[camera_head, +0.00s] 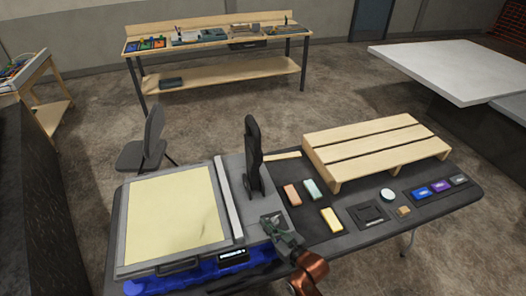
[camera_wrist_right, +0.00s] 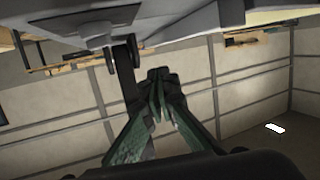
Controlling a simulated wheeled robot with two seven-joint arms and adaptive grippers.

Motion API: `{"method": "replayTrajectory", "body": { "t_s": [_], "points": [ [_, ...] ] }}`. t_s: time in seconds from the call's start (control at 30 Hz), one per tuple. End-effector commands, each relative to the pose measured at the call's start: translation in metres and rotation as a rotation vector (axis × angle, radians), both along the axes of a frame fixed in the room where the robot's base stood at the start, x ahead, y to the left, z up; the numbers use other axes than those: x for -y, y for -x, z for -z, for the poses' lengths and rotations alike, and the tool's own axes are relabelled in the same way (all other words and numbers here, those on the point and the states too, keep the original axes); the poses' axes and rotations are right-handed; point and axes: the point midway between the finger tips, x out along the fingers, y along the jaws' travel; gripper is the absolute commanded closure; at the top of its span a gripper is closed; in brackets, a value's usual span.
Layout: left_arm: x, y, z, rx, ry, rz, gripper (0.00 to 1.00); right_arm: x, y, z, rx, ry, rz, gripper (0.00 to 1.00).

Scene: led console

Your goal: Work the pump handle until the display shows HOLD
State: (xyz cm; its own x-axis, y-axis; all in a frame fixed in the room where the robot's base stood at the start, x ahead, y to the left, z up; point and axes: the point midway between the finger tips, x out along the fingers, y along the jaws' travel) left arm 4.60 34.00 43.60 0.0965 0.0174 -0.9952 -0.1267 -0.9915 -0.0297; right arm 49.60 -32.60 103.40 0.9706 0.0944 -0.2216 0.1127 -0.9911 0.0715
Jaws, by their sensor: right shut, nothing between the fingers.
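The black pump handle (camera_head: 253,158) stands upright on the grey console (camera_head: 231,200), right of a pale yellow panel. The small dark display (camera_head: 233,256) on the console's front edge shows light characters too small to read. My right gripper (camera_head: 270,222) is in front of the handle and low, apart from it in the head view. In the right wrist view its greenish fingers (camera_wrist_right: 159,78) are shut together and empty. A dark upright part beside the fingers there may be the handle; I cannot tell. My left gripper is not in view.
A wooden pallet (camera_head: 375,145) lies at the table's back right. Red, pale green and yellow blocks (camera_head: 331,220) lie on the dark mat right of the console. A round white piece (camera_head: 388,194) and coloured blocks are farther right. A folding chair (camera_head: 146,145) stands behind the table.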

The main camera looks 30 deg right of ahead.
Motion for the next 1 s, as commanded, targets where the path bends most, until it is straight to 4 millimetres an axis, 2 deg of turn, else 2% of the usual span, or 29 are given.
{"method": "replayTrajectory", "body": {
  "t_s": [0.1,0.2,0.3,0.4,0.6,1.0],
  "points": [
    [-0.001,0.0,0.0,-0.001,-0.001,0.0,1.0,0.004,-0.027,-0.049,0.246,-0.025,-0.003,1.0],
    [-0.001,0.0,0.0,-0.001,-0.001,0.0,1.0,0.014,-0.036,-0.095,0.469,-0.049,0.011,1.0],
    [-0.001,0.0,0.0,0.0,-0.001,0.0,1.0,0.027,-0.034,-0.132,0.664,-0.07,0.035,1.0],
    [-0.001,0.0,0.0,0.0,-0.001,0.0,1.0,0.039,-0.026,-0.16,0.817,-0.085,0.063,1.0],
    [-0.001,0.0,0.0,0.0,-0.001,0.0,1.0,0.055,-0.011,-0.185,0.979,-0.101,0.1,1.0],
    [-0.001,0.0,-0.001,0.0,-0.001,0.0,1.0,0.057,-0.008,-0.189,1.001,-0.103,0.104,1.0]
  ]
}}
